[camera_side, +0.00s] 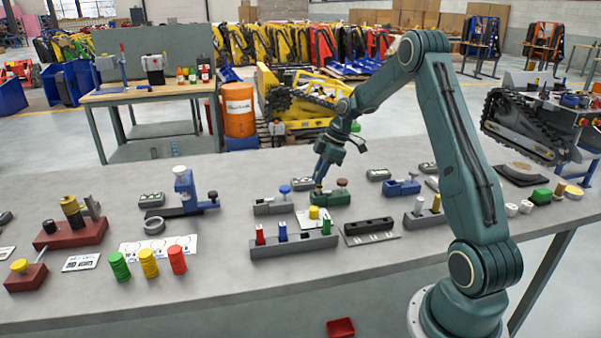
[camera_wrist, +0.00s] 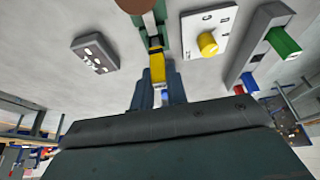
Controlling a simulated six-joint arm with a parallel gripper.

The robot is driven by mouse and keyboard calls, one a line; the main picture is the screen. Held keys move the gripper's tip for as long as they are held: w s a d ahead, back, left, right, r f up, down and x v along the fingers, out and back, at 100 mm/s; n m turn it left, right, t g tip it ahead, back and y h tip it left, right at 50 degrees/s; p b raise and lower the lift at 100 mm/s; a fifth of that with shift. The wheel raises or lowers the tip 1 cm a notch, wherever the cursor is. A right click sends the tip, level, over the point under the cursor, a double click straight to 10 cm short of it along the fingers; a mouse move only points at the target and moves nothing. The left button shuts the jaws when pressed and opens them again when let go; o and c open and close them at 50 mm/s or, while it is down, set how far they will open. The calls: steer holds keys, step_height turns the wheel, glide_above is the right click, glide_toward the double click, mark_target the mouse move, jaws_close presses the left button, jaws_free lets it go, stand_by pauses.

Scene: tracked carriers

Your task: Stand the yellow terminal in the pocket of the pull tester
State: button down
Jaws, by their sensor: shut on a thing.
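My gripper (camera_side: 319,182) is shut on the yellow terminal (camera_wrist: 157,68), which shows between the fingers in the wrist view with a dark band at its far end. In the side view the fingers point down at the left end of a green fixture (camera_side: 333,199) with a brown knob (camera_side: 342,183), which I take for the pull tester. The green fixture also shows in the wrist view (camera_wrist: 163,39), just beyond the terminal. The pocket is hidden, and I cannot tell whether the terminal's end is inside it or above it.
A white card with a yellow knob (camera_side: 314,212) lies in front of the fixture. A grey rack (camera_side: 290,246) with red, blue and green pieces stands nearer. A grey fixture with a blue knob (camera_side: 285,189) is close on the left, a blue fixture (camera_side: 402,187) on the right.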

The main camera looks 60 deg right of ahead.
steer(key=shift+f, duration=0.7)
stand_by(0.9)
steer(key=c, duration=0.8)
jaws_free()
steer(key=shift+c, duration=0.2)
steer(key=shift+r, duration=0.15)
steer(key=shift+r, duration=3.3)
steer(key=shift+r, duration=0.1)
